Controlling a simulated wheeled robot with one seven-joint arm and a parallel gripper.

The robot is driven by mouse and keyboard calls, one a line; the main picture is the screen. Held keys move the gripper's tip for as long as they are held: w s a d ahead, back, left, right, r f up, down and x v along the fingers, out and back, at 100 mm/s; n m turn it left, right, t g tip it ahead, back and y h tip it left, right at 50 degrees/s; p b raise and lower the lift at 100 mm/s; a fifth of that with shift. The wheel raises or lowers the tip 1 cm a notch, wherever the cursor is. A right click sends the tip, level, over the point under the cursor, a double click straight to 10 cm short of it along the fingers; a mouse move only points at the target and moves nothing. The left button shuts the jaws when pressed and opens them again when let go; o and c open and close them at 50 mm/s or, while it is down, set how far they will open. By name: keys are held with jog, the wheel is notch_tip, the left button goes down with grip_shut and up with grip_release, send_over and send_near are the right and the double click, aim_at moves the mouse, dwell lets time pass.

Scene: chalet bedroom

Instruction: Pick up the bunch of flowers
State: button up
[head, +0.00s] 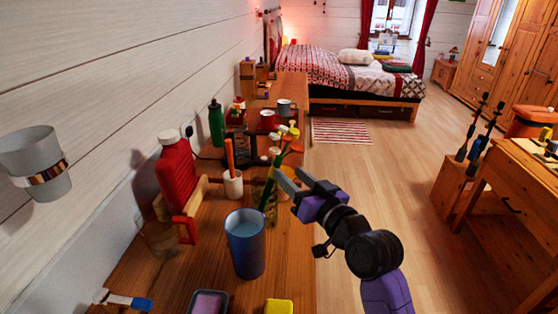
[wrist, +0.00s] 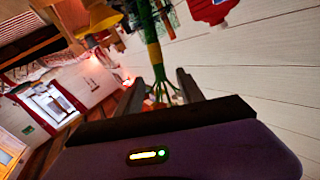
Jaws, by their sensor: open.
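The bunch of flowers (head: 270,186) stands upright on the wooden desk, with green stems and white, yellow and orange heads. My gripper (head: 286,176) is open beside it, coming from the right at about stem height; the fingers partly overlap it in the head view. In the wrist view, the flowers' green stems and yellow band (wrist: 154,52) show between and beyond the two open fingers of my gripper (wrist: 160,88). The stems spread out near the fingertips. I cannot tell whether the fingers touch them. The base of the bunch is partly hidden.
On the desk (head: 190,270), a blue cup (head: 245,245) stands in front of the flowers. A white pot (head: 233,185) with an orange-handled item and a red bottle (head: 176,172) are to the left. Mugs (head: 284,107) stand behind.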

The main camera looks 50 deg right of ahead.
aim_at(280, 163)
jog(key=p+x, duration=0.1)
jog(key=x, duration=0.6)
jog(key=shift+w+d+p, duration=0.1)
jog(key=shift+d+p, duration=0.05)
jog(key=shift+p, duration=0.15)
grip_shut()
